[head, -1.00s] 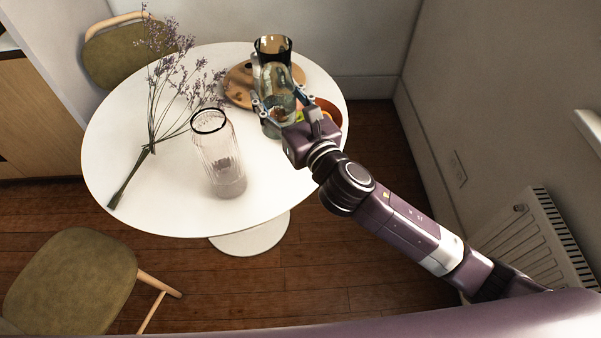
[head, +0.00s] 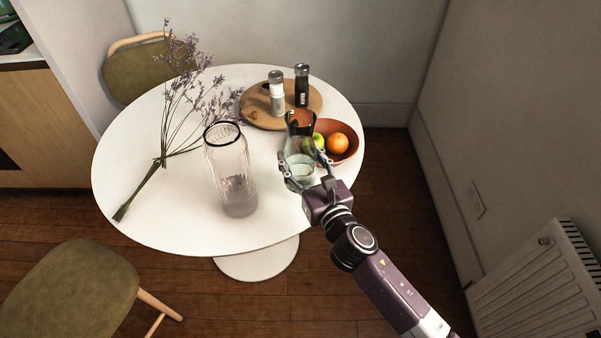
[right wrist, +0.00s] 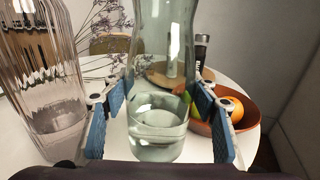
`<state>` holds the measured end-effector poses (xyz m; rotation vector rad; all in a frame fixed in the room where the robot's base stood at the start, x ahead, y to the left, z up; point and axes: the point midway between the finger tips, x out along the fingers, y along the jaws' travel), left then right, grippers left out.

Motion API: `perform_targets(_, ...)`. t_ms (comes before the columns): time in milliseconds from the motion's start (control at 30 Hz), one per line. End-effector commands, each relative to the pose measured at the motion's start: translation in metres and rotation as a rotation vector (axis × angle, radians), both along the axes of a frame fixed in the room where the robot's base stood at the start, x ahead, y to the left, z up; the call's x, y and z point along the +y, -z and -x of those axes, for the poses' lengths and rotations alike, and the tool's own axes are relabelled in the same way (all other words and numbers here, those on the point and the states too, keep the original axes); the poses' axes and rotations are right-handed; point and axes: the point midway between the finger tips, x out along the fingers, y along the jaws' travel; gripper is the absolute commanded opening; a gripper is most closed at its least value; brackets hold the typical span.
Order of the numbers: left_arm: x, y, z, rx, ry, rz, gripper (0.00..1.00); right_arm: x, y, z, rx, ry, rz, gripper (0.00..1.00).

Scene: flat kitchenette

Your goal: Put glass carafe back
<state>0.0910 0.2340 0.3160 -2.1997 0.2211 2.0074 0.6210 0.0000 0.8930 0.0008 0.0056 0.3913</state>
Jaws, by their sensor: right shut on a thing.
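The glass carafe (head: 299,146) is clear greenish glass with a narrower neck and some clear liquid low inside. It is upright over the right part of the white round table, in front of the fruit bowl. My right gripper (head: 304,168) is shut on the carafe, with blue-padded fingers on both sides of its lower body. In the right wrist view the carafe (right wrist: 158,120) fills the middle between the fingers, its top cut off. I cannot tell whether its base touches the table. My left gripper is not in view.
A ribbed glass vase (head: 229,170) stands left of the carafe. Dried purple flowers (head: 160,145) lie further left. A round wooden tray (head: 255,113) with two shakers (head: 301,86) is behind. A terracotta bowl (head: 349,152) holds fruit. The table's front (head: 190,235) is clear.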

Motion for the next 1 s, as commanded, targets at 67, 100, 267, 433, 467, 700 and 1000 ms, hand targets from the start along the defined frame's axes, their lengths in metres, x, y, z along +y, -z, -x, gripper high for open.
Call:
perform_targets(67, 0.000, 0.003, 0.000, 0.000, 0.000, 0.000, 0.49, 0.001, 0.002, 0.000, -0.006, -0.002, -0.002, 0.00)
perform_targets(100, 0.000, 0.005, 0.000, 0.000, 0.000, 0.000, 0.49, 0.001, 0.007, 0.000, -0.005, -0.002, -0.003, 0.00)
perform_targets(267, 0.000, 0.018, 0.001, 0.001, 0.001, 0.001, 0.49, 0.001, 0.032, 0.000, -0.003, -0.001, -0.005, 0.00)
perform_targets(433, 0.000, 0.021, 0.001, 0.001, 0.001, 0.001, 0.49, 0.001, 0.042, 0.000, -0.006, -0.002, -0.002, 0.00)
perform_targets(467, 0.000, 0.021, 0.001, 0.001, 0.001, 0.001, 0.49, 0.001, 0.042, 0.000, -0.006, -0.002, -0.002, 0.00)
perform_targets(700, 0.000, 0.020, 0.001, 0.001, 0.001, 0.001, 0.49, 0.001, 0.042, 0.000, -0.006, -0.002, -0.001, 0.00)
perform_targets(1000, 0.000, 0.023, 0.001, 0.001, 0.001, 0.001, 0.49, 0.000, 0.047, 0.000, 0.000, -0.001, 0.001, 0.71)
